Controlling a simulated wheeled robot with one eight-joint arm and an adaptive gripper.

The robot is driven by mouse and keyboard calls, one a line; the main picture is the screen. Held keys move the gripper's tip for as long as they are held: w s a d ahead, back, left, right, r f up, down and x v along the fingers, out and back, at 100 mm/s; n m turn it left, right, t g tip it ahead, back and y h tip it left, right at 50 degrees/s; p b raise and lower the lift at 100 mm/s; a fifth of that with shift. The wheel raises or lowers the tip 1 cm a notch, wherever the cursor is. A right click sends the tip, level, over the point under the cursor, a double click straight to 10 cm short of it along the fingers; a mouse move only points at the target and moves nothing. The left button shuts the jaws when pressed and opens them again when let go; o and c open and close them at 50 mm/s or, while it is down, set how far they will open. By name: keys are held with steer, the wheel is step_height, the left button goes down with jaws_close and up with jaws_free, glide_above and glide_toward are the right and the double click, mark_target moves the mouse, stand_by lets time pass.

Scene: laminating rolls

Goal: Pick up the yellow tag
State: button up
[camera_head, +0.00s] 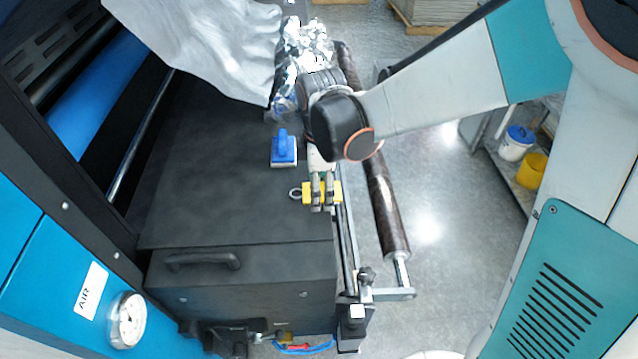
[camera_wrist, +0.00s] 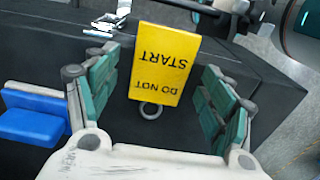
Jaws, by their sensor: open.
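The yellow tag (camera_wrist: 164,65) reads "DO NOT START" and shows upside down in the wrist view, with a grey ring (camera_wrist: 151,111) at its lower end. In the head view the yellow tag (camera_head: 308,192) lies by the right edge of the dark machine top, partly hidden by my fingers. My gripper (camera_wrist: 155,105) is open, with one green-padded finger on each side of the tag and gaps visible on both sides. In the head view my gripper (camera_head: 322,205) is over the tag. I cannot tell how far above it the fingertips are.
A blue-handled block (camera_head: 284,150) sits on the dark machine top (camera_head: 215,190), also at left in the wrist view (camera_wrist: 32,120). Crumpled silver film (camera_head: 305,45) lies behind. A dark roll (camera_head: 384,205) runs along the right side.

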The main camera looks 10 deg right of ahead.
steer(key=shift+f, duration=0.1)
stand_by(0.3)
steer(key=shift+s, duration=0.1)
steer(key=c, duration=1)
steer(key=shift+o, duration=0.2)
